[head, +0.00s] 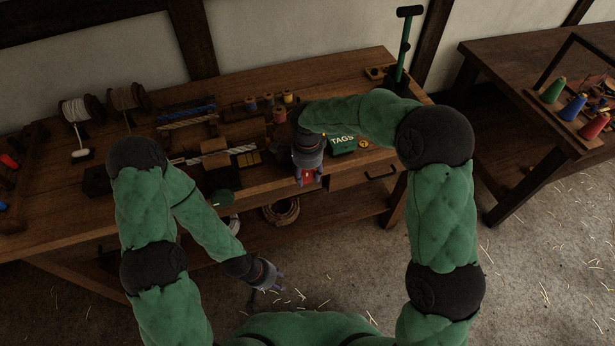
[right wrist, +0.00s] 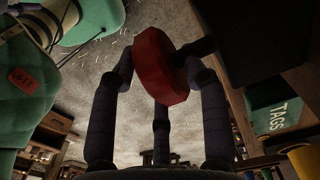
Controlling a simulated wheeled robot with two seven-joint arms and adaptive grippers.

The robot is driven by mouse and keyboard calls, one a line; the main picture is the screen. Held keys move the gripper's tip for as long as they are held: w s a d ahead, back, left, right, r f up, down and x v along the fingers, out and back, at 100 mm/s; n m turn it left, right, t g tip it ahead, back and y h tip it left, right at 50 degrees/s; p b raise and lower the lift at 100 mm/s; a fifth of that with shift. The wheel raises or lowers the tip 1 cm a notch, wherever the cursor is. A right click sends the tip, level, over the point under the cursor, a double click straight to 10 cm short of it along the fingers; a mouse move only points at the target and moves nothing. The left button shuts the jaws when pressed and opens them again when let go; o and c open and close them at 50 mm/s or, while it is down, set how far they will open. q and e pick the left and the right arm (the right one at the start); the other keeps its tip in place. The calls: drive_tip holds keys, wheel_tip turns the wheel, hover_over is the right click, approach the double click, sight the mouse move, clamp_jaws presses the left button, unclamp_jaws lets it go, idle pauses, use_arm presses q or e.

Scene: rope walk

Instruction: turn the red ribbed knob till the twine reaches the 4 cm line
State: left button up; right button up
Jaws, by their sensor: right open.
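The red ribbed knob (head: 308,175) is at the front edge of the workbench, mostly covered by my right gripper (head: 309,180) in the head view. In the right wrist view the knob (right wrist: 158,66) is a thick red disc on a dark shaft, lying between the spread fingers of my right gripper (right wrist: 160,80). The fingers are open around it; I cannot tell whether any finger touches it. My left gripper (head: 263,290) hangs low over the floor in front of the bench, away from the knob, and its opening is unclear. I cannot make out the 4 cm line or the twine's end.
A green TAGS box (head: 342,145) stands right of my right gripper. A coil (head: 281,211) lies on the lower shelf.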

drive_tip(key=shift+f, duration=0.5)
drive_tip(key=c, duration=0.9)
drive_tip(key=shift+r, duration=0.1)
drive_tip(key=g+y+p, duration=0.1)
drive_tip(key=y+p, duration=0.2)
drive_tip(key=shift+d, duration=0.15)
drive_tip(key=shift+y+p, duration=0.4)
drive_tip(key=shift+y, duration=0.4)
drive_tip(key=shift+g+y, duration=0.6)
drive_tip(key=shift+y, duration=0.3)
